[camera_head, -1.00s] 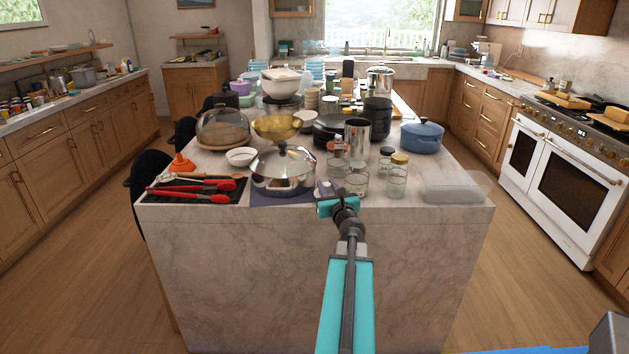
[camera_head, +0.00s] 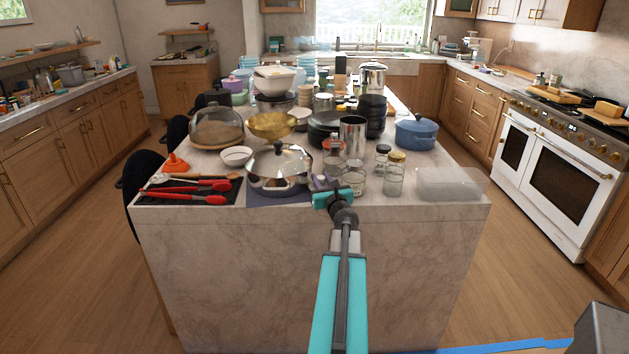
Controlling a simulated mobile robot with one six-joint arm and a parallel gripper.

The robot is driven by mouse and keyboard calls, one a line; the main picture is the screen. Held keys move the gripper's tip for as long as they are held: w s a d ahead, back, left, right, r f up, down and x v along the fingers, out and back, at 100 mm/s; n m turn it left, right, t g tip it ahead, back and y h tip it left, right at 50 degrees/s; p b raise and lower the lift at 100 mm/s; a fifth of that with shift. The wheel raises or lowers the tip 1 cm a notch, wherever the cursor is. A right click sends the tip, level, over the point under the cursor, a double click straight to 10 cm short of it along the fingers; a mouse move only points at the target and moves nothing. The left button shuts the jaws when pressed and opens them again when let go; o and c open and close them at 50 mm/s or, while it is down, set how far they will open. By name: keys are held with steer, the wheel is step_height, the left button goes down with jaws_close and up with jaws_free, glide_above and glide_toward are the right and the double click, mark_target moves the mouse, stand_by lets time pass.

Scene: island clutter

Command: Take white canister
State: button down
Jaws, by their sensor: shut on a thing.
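My gripper (camera_head: 321,184) is at the front edge of the marble island (camera_head: 300,265), just right of the steel lidded pan. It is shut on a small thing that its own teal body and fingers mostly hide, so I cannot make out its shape. I cannot pick out a white canister for certain in the head view. Clear glass jars (camera_head: 355,178) stand close behind and right of my gripper, one with a gold lid (camera_head: 396,158). A tall steel cylinder (camera_head: 352,135) stands behind them.
The lidded pan (camera_head: 280,172) and a black tray of red utensils (camera_head: 190,192) lie to the left. A clear low box (camera_head: 448,184) sits at the front right corner. A blue pot (camera_head: 416,134) stands behind it. Dishes crowd the island's back; floor on both sides is clear.

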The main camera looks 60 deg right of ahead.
steer(key=shift+a+f, duration=0.1)
steer(key=shift+f, duration=0.35)
steer(key=shift+w+a, duration=0.2)
steer(key=shift+f, duration=0.15)
steer(key=c, duration=1.7)
jaws_free()
steer(key=shift+r, duration=0.2)
